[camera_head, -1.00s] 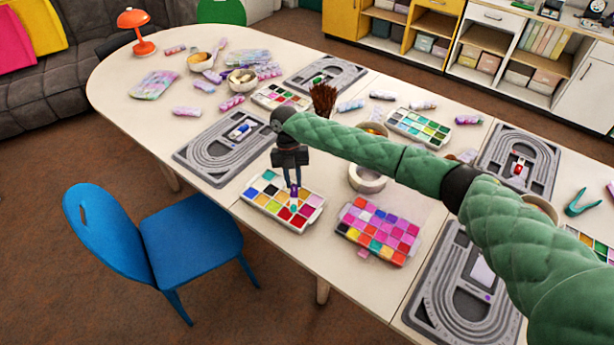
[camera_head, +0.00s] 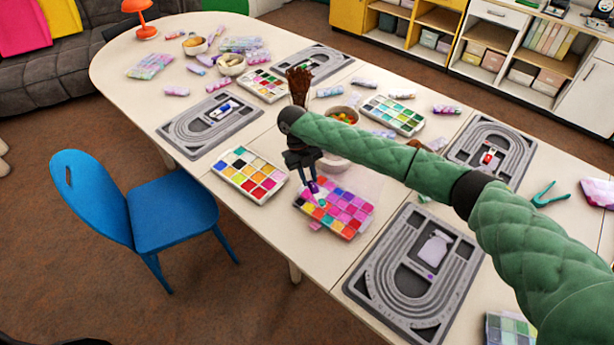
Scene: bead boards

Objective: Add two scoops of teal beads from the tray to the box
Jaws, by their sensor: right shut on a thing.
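My right gripper (camera_head: 312,185) points down, shut on a small purple scoop (camera_head: 315,188). A teal spot, which looks like beads, shows at the scoop's lower end. The scoop is over the left part of a box (camera_head: 313,224) with mostly pink and purple compartments; I cannot tell whether it touches. A white tray (camera_head: 225,178) of many-coloured beads, with teal and blue cells at its far left, lies just left of the box. The gripper hides part of the box's far left edge. My left gripper is not in view.
A grey bead board (camera_head: 372,283) lies right of the box, and another (camera_head: 180,133) lies behind the tray. A blue chair (camera_head: 172,213) stands at the table's front edge.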

